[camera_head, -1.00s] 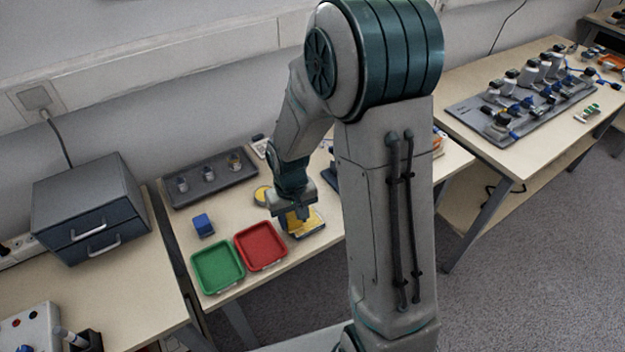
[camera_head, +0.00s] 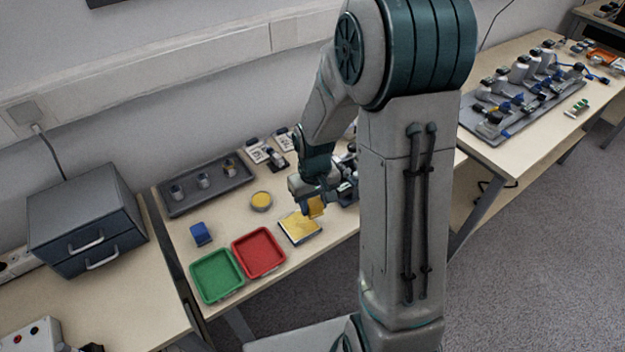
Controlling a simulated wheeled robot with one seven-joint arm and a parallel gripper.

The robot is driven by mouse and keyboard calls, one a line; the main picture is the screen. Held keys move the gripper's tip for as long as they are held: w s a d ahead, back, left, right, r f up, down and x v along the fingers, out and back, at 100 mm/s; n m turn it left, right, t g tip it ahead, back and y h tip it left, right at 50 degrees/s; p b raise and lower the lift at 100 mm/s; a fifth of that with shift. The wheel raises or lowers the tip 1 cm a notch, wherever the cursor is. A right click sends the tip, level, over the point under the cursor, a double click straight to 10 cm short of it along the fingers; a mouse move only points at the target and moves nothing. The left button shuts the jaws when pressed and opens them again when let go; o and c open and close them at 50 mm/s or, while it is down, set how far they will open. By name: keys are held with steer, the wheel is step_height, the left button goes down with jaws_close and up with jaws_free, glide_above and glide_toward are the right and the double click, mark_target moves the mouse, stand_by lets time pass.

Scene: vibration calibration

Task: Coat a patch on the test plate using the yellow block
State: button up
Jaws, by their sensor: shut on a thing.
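The test plate (camera_head: 297,229) lies flat on the table, right of the red tray. Most of its top is yellow, with a pale strip along the front edge. The yellow block (camera_head: 316,207) is in my gripper (camera_head: 313,198), which is shut on it. The block looks tilted and is at the plate's back right corner. I cannot tell whether it touches the plate. A round dish with yellow content (camera_head: 261,201) stands behind and left of the plate. My arm hides part of the table to the right.
A red tray (camera_head: 279,265) and a green tray (camera_head: 238,287) lie side by side at the front. A blue block (camera_head: 201,234) sits behind them. A dark tray with small containers (camera_head: 240,178) is at the back. A grey drawer unit (camera_head: 85,222) stands at left.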

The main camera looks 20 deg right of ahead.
steer(key=shift+w+r+p, duration=0.1)
steer(key=shift+r+p, duration=1.55)
steer(key=shift+r, duration=0.85)
steer(key=shift+f, duration=0.1)
